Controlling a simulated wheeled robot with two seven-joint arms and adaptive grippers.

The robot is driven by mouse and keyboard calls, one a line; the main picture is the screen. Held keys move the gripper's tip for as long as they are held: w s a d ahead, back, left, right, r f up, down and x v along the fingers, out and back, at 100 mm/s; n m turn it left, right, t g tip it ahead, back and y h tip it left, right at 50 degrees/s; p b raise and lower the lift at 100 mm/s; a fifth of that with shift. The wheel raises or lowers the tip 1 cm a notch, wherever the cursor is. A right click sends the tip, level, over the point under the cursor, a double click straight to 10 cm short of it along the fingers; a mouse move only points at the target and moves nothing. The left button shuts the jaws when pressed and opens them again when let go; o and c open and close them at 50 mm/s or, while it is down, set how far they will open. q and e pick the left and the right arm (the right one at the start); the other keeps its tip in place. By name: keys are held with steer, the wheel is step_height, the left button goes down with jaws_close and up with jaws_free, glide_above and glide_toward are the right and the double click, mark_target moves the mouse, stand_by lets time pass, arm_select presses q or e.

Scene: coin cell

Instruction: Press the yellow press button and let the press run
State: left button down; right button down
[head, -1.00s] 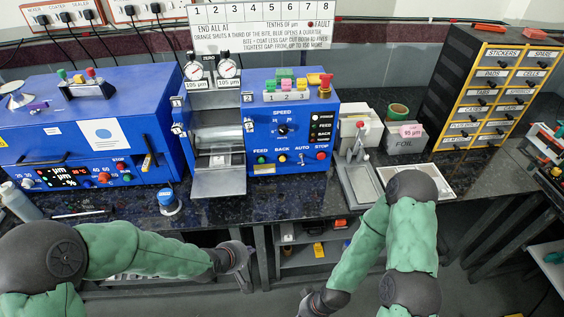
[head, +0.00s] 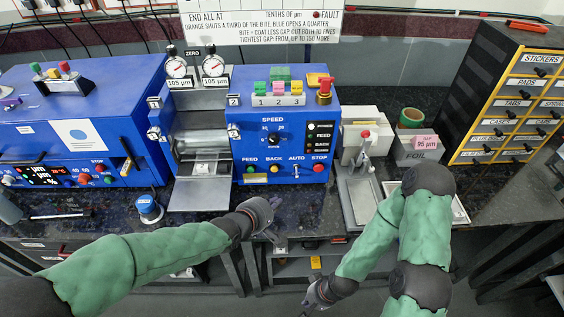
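The blue press (head: 300,140) stands at the back centre, with two dials and open rollers at its left side. On its top are a green button marked 1 (head: 260,88), a pink button marked 2 (head: 278,88) and a yellow button marked 3 (head: 296,88). A small yellow button labelled BACK (head: 274,169) sits low on its front, right of the green FEED button (head: 250,169). My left gripper (head: 272,222) is in front of and below the panel, apart from it. My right gripper (head: 312,302) hangs low in front of the bench. Both gripper openings are unclear.
A red emergency knob (head: 325,88) stands at the press's top right.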

mark_target(274, 169)
arm_select(q)
steer(key=shift+w, duration=0.1)
stand_by(0.3)
steer(key=w+p, duration=0.2)
steer(key=w, duration=0.6)
steer(key=shift+w, duration=0.3)
steer(key=shift+w, duration=0.1)
stand_by(1.3)
steer(key=shift+w+p, duration=0.3)
steer(key=shift+p, duration=0.1)
